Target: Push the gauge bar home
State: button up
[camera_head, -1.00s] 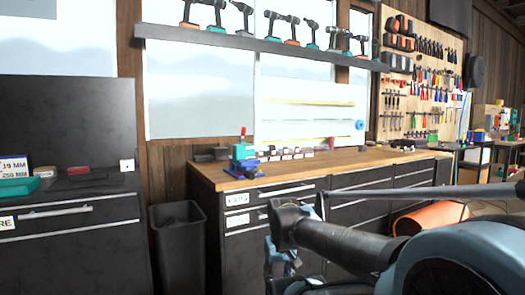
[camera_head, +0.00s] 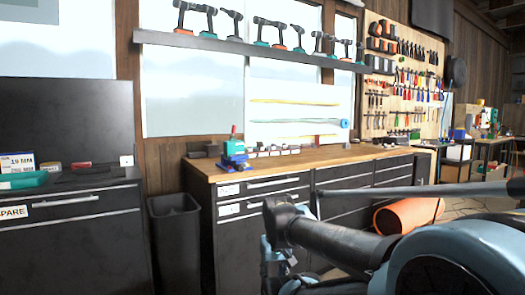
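I cannot make out a gauge bar for certain in the head view. A long grey bar (camera_head: 430,193) runs level across the right side, behind my arm; I cannot tell whether it is the gauge bar. My dark and light-blue arm fills the lower right and bends downward near the bottom middle. My gripper's fingers do not show. A green and blue vise-like device (camera_head: 235,153) stands on the near left part of the wooden workbench (camera_head: 330,160), well beyond my arm.
A black bin (camera_head: 174,240) stands between the bench and a dark cabinet (camera_head: 80,235) marked SPARE. Drills line a wall shelf (camera_head: 260,48). A pegboard (camera_head: 405,75) holds many tools. Some floor shows at right.

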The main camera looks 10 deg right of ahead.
aim_at(258, 144)
jog(key=k, duration=0.85)
jog(key=z, duration=0.45)
jog(key=i, duration=0.65)
jog(key=z, duration=0.75)
jog(key=i, duration=1.15)
jog(key=u, duration=0.5)
jog(key=i, duration=1.05)
jog(key=u, duration=0.1)
jog(key=k, duration=0.15)
jog(key=u, duration=0.15)
